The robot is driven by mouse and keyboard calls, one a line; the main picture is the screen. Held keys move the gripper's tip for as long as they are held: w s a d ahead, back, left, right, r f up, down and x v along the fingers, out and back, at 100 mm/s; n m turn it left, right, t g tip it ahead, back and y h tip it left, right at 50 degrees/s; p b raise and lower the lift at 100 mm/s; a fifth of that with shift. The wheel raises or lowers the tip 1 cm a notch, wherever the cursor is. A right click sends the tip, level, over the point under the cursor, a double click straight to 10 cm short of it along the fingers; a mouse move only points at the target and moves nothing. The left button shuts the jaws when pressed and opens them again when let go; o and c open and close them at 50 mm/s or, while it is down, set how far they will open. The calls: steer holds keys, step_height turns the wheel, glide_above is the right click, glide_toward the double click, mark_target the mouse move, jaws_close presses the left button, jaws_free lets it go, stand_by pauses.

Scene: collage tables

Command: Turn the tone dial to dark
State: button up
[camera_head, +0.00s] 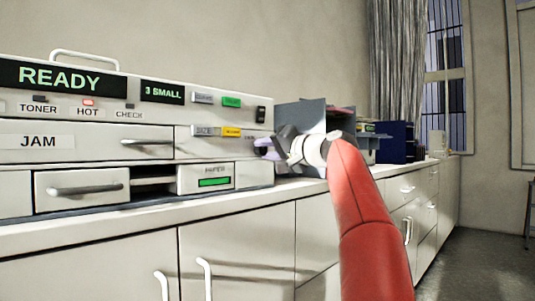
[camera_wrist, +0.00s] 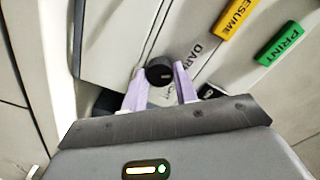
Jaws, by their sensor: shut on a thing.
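The tone dial (camera_wrist: 159,75) is a small round black knob with a pale pointer mark, seen in the wrist view on the pale machine panel. Lettering that reads as part of DARK (camera_wrist: 193,54) is printed beside it, to its right. My gripper (camera_wrist: 160,71) has its two lilac fingers on either side of the dial and is shut on it. I cannot tell the exact dial setting.
In the wrist view, a yellow RESUME button (camera_wrist: 236,17) and a green PRINT button (camera_wrist: 280,44) lie to the upper right. In the head view, a black rocker switch (camera_head: 261,114) sits above my gripper. Grey trays (camera_head: 300,115) stand right of the machine on the counter.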

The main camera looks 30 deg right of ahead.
steer(key=shift+f+n, duration=0.15)
steer(key=shift+n, duration=1.35)
steer(key=shift+b, duration=0.3)
steer(key=o, duration=1)
steer(key=b+v, duration=0.2)
steer(key=v, duration=0.5)
steer(key=shift+s+d+b, duration=0.15)
steer(key=shift+s+b, duration=0.2)
